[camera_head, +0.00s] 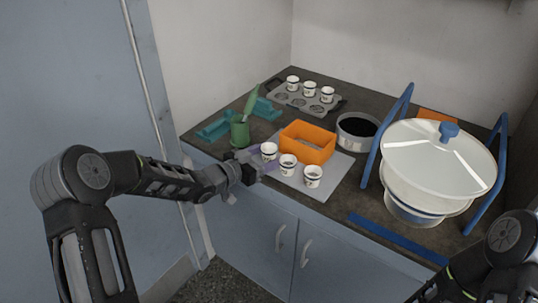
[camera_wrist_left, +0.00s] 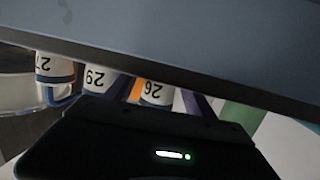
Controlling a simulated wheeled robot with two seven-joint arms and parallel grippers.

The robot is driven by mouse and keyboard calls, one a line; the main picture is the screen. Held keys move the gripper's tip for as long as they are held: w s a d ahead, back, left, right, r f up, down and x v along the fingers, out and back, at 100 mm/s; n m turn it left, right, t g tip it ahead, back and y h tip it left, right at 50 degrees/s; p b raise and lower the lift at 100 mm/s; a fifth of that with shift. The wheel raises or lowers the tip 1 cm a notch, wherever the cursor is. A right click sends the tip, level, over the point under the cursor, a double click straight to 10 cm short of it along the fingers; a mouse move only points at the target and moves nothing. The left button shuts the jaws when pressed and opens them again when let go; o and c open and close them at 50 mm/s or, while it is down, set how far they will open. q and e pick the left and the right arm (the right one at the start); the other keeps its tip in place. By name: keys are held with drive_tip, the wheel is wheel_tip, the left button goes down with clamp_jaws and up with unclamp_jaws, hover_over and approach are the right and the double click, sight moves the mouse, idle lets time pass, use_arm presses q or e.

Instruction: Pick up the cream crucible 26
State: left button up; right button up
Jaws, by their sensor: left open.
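The cream crucible 26 (camera_head: 269,150) is a small cream cup with a dark band, at the left end of the front row on a grey mat (camera_head: 325,181). In the left wrist view the crucible (camera_wrist_left: 157,92) appears upside down, with "26" legible. My left gripper (camera_head: 263,161) is open at this crucible. In the wrist view its purple fingers (camera_wrist_left: 161,97) stand on either side of the cup; whether they touch it I cannot tell. My right gripper is outside the frames; only part of that arm shows at lower right.
Crucible 29 (camera_head: 288,165) and crucible 27 (camera_head: 313,176) stand close to the right. An orange box (camera_head: 307,152) is behind, a green cup (camera_head: 240,134) to the left. A muffin-style tray (camera_head: 276,96) holds more crucibles. A large lidded white vessel (camera_head: 438,158) stands right.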

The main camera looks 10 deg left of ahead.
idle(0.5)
use_arm(q)
clamp_jaws()
idle(0.5)
